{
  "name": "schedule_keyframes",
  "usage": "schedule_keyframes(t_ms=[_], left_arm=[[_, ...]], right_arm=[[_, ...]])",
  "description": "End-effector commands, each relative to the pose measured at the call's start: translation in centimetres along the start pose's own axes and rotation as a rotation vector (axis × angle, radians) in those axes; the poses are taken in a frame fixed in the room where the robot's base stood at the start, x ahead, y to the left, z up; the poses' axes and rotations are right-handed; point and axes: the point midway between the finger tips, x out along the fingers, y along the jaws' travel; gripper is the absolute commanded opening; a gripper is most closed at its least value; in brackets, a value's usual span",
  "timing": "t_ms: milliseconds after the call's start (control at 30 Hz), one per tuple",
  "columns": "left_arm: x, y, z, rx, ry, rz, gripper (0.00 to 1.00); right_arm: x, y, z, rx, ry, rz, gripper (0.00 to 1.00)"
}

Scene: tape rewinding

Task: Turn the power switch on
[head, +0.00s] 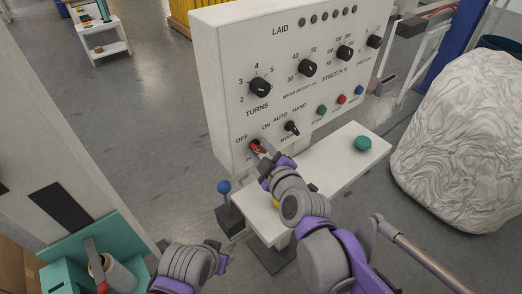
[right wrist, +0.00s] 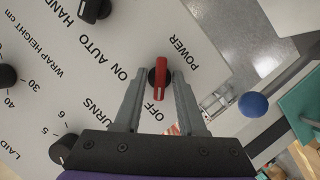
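The red power switch (right wrist: 161,78) sits on a black base on the white control panel (head: 225,60). My right gripper (right wrist: 158,76) is open, with one finger on each side of the switch. A narrow gap seems to show beside the handle; contact is unclear. My left arm's end (head: 218,256) is low in the head view, away from the panel; its fingers cannot be made out.
The black mode knob (head: 292,128) is close to the right of the switch. Black dials, including the turns dial (head: 260,87), are above. A blue ball-topped lever (head: 224,187) stands below left. A green button (head: 362,143) is on the white arm, beside a large wrapped load (head: 465,140).

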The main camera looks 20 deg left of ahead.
Motion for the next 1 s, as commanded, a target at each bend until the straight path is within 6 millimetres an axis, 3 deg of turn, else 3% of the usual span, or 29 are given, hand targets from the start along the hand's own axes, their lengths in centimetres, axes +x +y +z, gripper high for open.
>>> schedule_keyframes(t_ms=[100,533,1000], left_arm=[[0.0,0.0,0.0,0.000,0.000,0.000,0.50],[-0.9,0.0,-0.7,0.000,0.005,0.000,0.50],[-4.6,0.0,-4.3,0.000,0.034,0.000,0.50]], right_arm=[[0.0,0.0,0.0,0.000,0.000,0.000,0.00],[0.0,0.3,-0.1,0.062,0.000,-0.025,0.00],[0.0,0.7,-0.2,0.416,0.001,-0.171,0.00]])
